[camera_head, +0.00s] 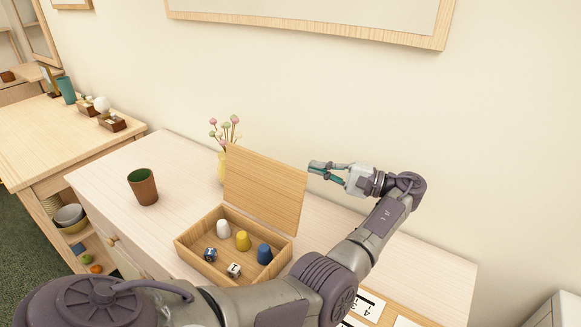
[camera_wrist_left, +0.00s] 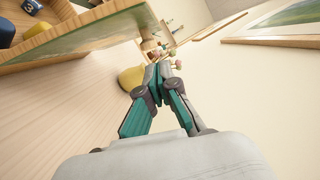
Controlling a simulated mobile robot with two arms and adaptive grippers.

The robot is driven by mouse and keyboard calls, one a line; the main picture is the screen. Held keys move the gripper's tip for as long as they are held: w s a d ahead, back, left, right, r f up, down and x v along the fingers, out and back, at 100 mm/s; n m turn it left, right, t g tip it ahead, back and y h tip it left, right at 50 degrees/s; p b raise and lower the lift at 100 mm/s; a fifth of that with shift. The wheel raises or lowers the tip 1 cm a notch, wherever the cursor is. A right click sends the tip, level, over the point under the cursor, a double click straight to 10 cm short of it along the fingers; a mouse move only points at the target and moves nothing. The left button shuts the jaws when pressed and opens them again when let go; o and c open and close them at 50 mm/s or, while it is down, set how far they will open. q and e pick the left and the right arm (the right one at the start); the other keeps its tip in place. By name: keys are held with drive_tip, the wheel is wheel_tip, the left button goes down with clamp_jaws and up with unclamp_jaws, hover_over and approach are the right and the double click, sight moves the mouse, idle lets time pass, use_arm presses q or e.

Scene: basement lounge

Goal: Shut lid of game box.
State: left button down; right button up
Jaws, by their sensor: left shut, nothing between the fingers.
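The wooden game box (camera_head: 203,263) sits on the pale cabinet with its lid (camera_head: 265,190) raised upright at the back. Inside are white, yellow and blue pieces and two dice. My left gripper (camera_head: 313,170) is shut and empty, in the air just right of the lid's upper right corner, apart from it in the picture. My right gripper is not in view.
A yellow vase (camera_head: 221,168) with flowers stands behind the lid; it also shows beyond my fingers in the wrist view (camera_wrist_left: 132,79). A brown cup (camera_head: 143,187) stands left of the box. Number cards (camera_head: 368,304) lie front right. The wall is close behind.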

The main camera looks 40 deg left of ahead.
use_arm(q)
drive_tip(key=w+p+x, duration=0.1)
drive_tip(key=p+x, duration=0.2)
drive_tip(key=x, duration=0.6)
drive_tip(key=shift+a+f, duration=0.55)
drive_tip(key=shift+f, duration=0.2)
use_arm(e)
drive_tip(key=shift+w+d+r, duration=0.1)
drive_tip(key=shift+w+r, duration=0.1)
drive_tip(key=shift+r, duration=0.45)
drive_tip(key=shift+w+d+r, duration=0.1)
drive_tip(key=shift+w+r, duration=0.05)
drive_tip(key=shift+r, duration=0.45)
use_arm(q)
drive_tip(key=shift+s+a, duration=0.1)
drive_tip(key=shift+s, duration=0.05)
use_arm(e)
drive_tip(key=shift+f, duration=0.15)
